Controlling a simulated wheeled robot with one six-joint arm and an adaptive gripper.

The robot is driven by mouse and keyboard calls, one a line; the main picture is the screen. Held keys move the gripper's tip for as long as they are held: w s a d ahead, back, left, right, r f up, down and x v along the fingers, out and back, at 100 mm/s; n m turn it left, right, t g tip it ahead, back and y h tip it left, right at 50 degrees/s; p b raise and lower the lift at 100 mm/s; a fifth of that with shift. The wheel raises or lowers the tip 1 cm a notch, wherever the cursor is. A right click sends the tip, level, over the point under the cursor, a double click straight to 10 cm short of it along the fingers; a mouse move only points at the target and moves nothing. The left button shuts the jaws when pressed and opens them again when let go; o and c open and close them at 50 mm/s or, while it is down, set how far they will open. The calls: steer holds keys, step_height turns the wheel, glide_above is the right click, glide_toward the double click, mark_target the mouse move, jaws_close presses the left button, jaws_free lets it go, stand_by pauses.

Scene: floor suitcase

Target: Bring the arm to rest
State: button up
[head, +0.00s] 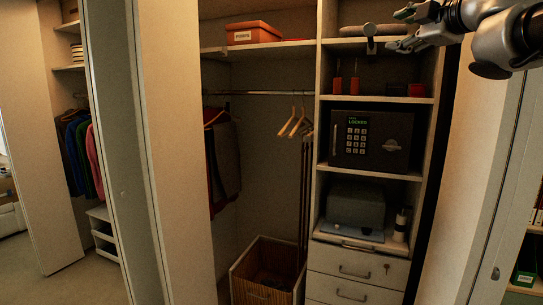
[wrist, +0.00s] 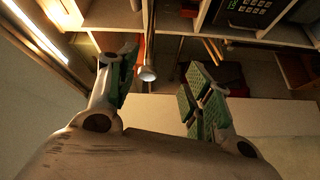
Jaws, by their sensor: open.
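My gripper (head: 404,30) is at the upper right of the head view, in front of the upper shelf of the wardrobe. Its fingers point left. In the wrist view my gripper (wrist: 160,82) shows its two green-padded fingers spread well apart. Nothing is held between them. Behind the gap, the end of a hanging rail or rod (wrist: 147,73) and the wardrobe shelves show, apart from the fingers.
A black safe (head: 370,141) with a lit keypad stands on a middle shelf. An orange box (head: 254,33) sits on the top shelf. Hangers (head: 294,122) hang from the rail. A wooden basket (head: 262,294) stands below. A pale door panel (head: 178,150) stands at left.

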steer(key=s+d+f+m+g+h, duration=0.35)
steer(key=d+f+m, duration=0.25)
steer(key=f, duration=0.3)
steer(key=s+d+f+m+g+h, duration=0.35)
steer(key=d+f+m, duration=0.25)
steer(key=f, duration=0.4)
steer(key=s+a+f+m+g+y, duration=0.2)
steer(key=s+f+g, duration=0.1)
steer(key=s+f, duration=0.4)
steer(key=s+a+f+m+g+y, duration=0.1)
steer(key=s+a+f+m+g, duration=0.2)
steer(key=s+f, duration=0.5)
step_height(320, 180, down, 3)
steer(key=shift+f+g+y, duration=0.15)
steer(key=shift+g+y, duration=0.15)
steer(key=shift+y, duration=0.1)
